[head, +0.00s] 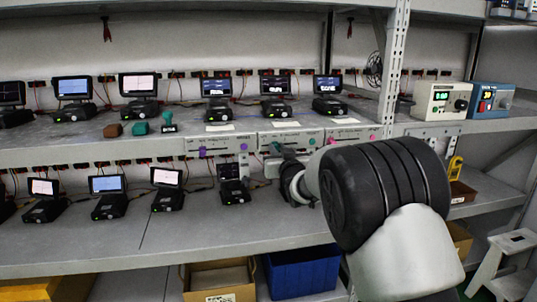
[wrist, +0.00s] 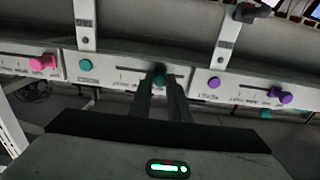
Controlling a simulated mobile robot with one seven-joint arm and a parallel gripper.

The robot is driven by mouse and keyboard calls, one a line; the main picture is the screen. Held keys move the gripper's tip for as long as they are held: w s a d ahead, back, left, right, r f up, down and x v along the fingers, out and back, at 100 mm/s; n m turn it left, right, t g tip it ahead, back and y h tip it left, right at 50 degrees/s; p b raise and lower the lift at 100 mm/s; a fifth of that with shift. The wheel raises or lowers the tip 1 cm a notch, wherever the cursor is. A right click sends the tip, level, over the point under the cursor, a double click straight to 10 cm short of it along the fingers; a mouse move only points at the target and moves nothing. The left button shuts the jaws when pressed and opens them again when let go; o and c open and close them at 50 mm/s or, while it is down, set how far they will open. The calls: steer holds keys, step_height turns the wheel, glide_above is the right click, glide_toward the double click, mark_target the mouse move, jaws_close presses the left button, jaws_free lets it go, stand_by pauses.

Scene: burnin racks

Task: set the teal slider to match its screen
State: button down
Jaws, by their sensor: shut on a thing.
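The teal slider's knob (wrist: 160,71) sits in a slot on the middle grey panel (wrist: 112,73), with scale marks beside the slot. In the wrist view my gripper (wrist: 161,84) has its two fingers closed around this knob. In the head view my gripper (head: 281,160) reaches the middle panel (head: 297,136) and partly hides it, with the knob hard to make out. A small screen (head: 275,85) stands on the shelf above this panel. Its readout is too small to read.
A panel with a purple slider knob (wrist: 281,95) and one with a pink slider knob (wrist: 42,62) flank the middle panel. A round teal button (wrist: 85,65) is on the middle panel. Teal and brown blocks (head: 113,130) lie on the upper shelf. A blue bin (head: 302,271) stands below.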

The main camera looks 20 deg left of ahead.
steer(key=c, duration=1.7)
jaws_free()
steer(key=p+v, duration=0.1)
steer(key=v, duration=1.6)
steer(key=shift+s+d, duration=0.1)
steer(key=shift+d, duration=0.15)
